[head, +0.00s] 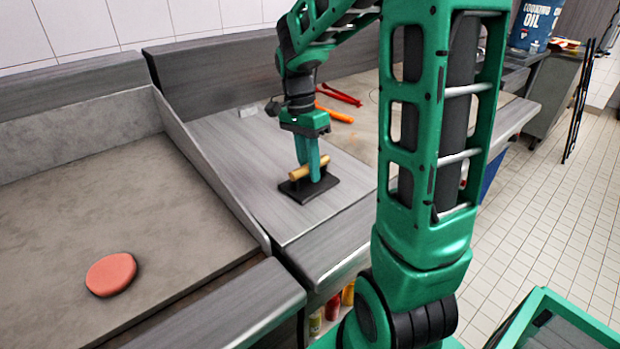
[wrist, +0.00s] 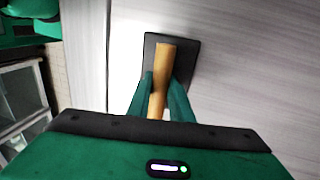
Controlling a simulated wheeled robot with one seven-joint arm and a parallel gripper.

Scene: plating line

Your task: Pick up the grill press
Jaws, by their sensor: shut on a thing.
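The grill press has a flat dark plate (head: 322,190) and a light wooden handle (head: 301,174). It is on the grey counter beside the griddle; I cannot tell whether its plate touches the counter. My gripper (head: 313,176) points down with its green fingers shut on the handle, one on each side. In the wrist view the handle (wrist: 162,75) runs up between the fingertips (wrist: 163,95), over the dark plate (wrist: 190,58). The fingers hide part of the handle.
A griddle (head: 90,200) with a raised side wall lies to the left, with a round reddish patty (head: 111,274) on it. Red tongs (head: 340,94) and an orange-handled tool (head: 334,112) lie behind my gripper. A blue oil container (head: 537,25) stands at the far right.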

